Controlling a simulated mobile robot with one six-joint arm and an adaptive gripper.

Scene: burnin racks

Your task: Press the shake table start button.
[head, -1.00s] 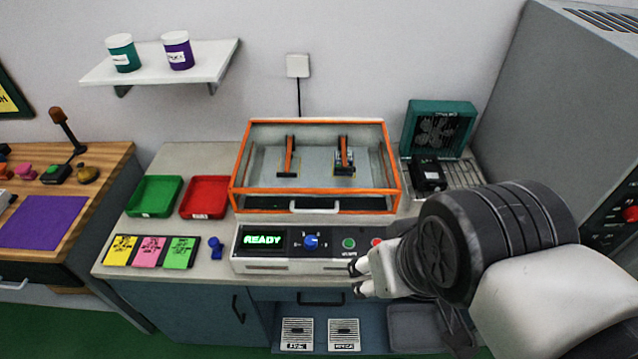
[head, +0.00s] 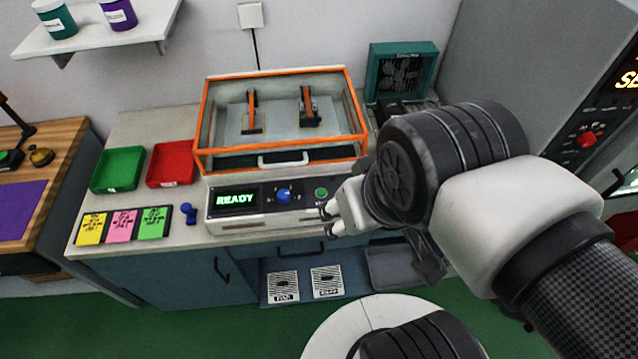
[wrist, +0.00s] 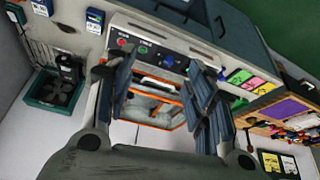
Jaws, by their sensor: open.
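The shake table's control panel (head: 262,222) has a lit "READY" display (head: 236,200), a blue knob (head: 284,196) and a green button (head: 321,193). The green button also shows in the wrist view (wrist: 143,50), with a red button (wrist: 122,42) beside it; my gripper hides the red one in the head view. My gripper (head: 327,221) is open and empty, with its fingertips in front of the panel's right end, just below the green button in the picture. In the wrist view its fingers (wrist: 162,68) are spread wide on either side of the panel. No contact is visible.
The orange-framed shake table enclosure (head: 280,165) stands behind the panel. Green (head: 118,169) and red (head: 172,164) trays, coloured cards (head: 121,225) and a small blue object (head: 189,214) lie to the left. A teal fan unit (head: 403,70) stands back right.

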